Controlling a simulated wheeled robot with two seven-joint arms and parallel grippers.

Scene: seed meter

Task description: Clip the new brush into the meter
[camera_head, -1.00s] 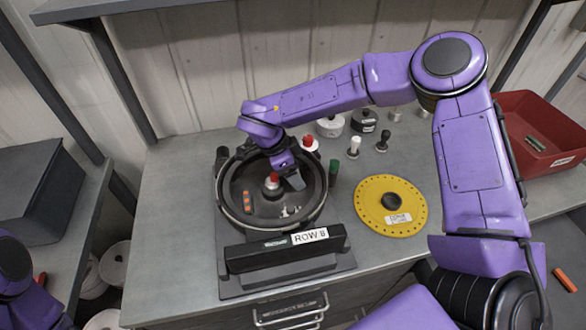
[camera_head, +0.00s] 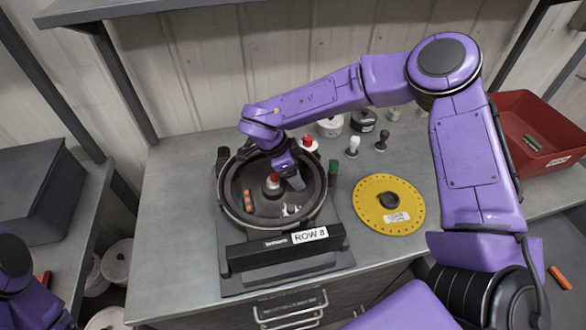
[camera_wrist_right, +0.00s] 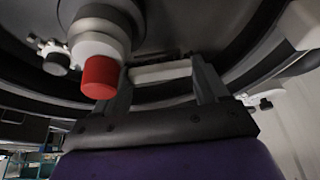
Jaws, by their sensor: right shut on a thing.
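The meter (camera_head: 225,186) is a round black open housing on the bench, with a red-tipped hub (camera_head: 272,181) at its centre. My right gripper (camera_head: 295,182) reaches down inside the housing, just right of the hub. In the right wrist view its two fingers (camera_wrist_right: 162,84) stand either side of a pale bar, which I take to be the new brush (camera_wrist_right: 160,72), and the gripper is shut on it. The red hub tip (camera_wrist_right: 100,76) is close beside the left finger there. I cannot tell whether the brush touches its seat. My left gripper is out of view.
An orange-brown strip (camera_head: 248,201) and small white parts (camera_head: 290,210) are inside the housing. A black bar labelled ROW 8 (camera_head: 285,249) lies in front. A yellow disc (camera_head: 390,222), small knobbed tools (camera_head: 352,148) and a red bin (camera_head: 565,163) are to the right.

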